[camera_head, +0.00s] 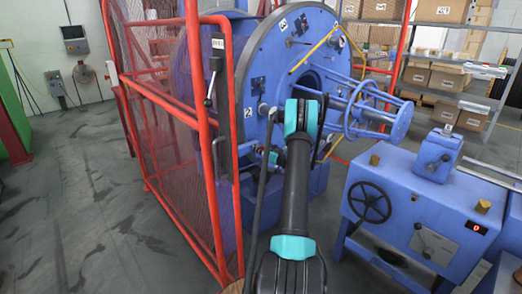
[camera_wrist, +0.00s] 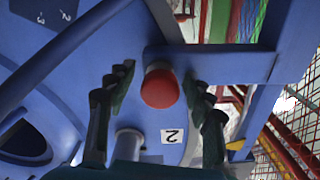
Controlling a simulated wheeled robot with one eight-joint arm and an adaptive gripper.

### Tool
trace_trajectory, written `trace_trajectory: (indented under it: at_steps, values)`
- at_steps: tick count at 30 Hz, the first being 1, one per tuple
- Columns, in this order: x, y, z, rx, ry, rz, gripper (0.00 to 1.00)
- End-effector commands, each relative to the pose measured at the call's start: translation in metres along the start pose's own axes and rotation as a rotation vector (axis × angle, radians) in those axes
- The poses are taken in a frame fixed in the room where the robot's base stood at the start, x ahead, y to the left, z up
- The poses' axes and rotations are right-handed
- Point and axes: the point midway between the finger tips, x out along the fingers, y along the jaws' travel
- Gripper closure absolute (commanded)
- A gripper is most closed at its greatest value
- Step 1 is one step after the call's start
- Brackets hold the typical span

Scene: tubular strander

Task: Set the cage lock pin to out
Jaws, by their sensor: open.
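A round red knob (camera_wrist: 160,87), which looks like the cage lock pin's handle, shows in the wrist view at the end of a blue bar (camera_wrist: 215,63). My gripper (camera_wrist: 160,82) is open, with one dark finger to the left of the knob and one to the right. Gaps show between the fingers and the knob. The big blue cage disc (camera_head: 258,75) stands at the centre of the head view. There my arm reaches toward its lower part and hides the knob and most of my gripper. How far the pin is pulled cannot be told.
A red-framed mesh guard (camera_head: 200,120) stands close on the left, with a black-knobbed lever (camera_head: 211,85) on its post. A blue machine housing (camera_head: 415,200) with a handwheel (camera_head: 370,202) stands at right. The grey floor (camera_head: 80,200) at left is clear.

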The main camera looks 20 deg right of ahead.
Motion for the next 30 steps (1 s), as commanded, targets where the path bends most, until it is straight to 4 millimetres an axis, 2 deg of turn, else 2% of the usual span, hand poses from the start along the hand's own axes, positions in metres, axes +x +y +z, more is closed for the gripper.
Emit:
trace_trajectory:
  at_steps: [2,14,30]
  values:
    - [-0.0002,0.0000,0.0000,0.000,0.000,0.000,0.49]
    - [-0.0004,0.0000,0.0000,0.000,0.000,0.000,0.98]
    - [-0.0007,0.0003,0.0000,0.000,0.000,0.001,1.00]
